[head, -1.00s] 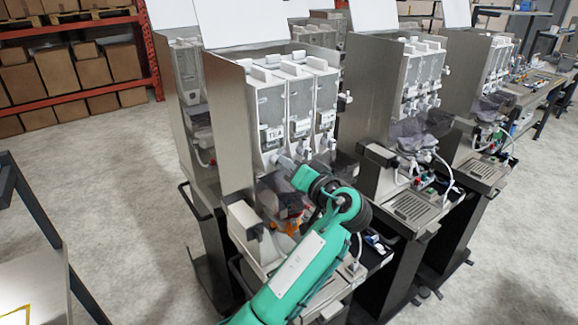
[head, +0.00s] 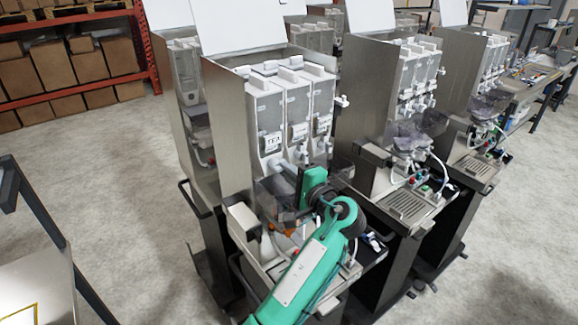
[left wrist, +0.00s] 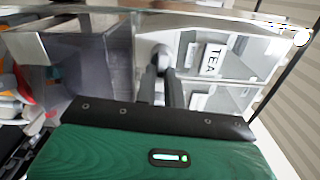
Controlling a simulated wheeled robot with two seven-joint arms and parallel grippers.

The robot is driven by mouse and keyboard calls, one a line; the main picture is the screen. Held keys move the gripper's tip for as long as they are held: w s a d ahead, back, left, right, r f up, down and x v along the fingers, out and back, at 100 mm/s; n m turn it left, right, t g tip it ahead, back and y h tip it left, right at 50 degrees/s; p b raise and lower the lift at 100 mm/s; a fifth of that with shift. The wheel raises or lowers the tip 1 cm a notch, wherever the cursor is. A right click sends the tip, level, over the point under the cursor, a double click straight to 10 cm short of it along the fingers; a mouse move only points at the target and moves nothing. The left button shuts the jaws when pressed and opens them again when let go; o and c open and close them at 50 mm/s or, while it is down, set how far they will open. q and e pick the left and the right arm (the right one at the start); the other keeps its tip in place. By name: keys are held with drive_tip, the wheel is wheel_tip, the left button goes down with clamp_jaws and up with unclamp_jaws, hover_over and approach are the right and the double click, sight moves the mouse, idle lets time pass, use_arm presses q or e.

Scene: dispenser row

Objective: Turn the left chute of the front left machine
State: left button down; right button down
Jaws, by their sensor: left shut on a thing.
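The front left machine (head: 228,140) holds several white canisters in a row; its left canister (head: 270,115) is labelled TEA. The TEA canister also shows in the left wrist view (left wrist: 203,78). The left chute (head: 277,163), a small white spout, is at the foot of that canister. My left gripper (head: 288,170) is at this chute, shut on it; the wrist partly hides the contact. In the left wrist view the gripper fingers (left wrist: 165,82) reach toward the canister fronts, and the chute between them is hard to make out. My right gripper is in neither view.
A clear plastic bowl part (head: 275,195) and the machine's tray area lie below my wrist. A second machine (head: 375,110) stands close on the right. A dark-framed table (head: 40,265) is at the lower left, with open floor between.

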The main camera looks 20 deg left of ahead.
use_arm(q)
drive_tip(key=m, duration=0.4)
drive_tip(key=shift+f+m+p, duration=0.25)
drive_tip(key=shift+m+p, duration=0.05)
drive_tip(key=shift+p, duration=0.05)
idle(0.4)
drive_tip(key=c, duration=1.5)
unclamp_jaws()
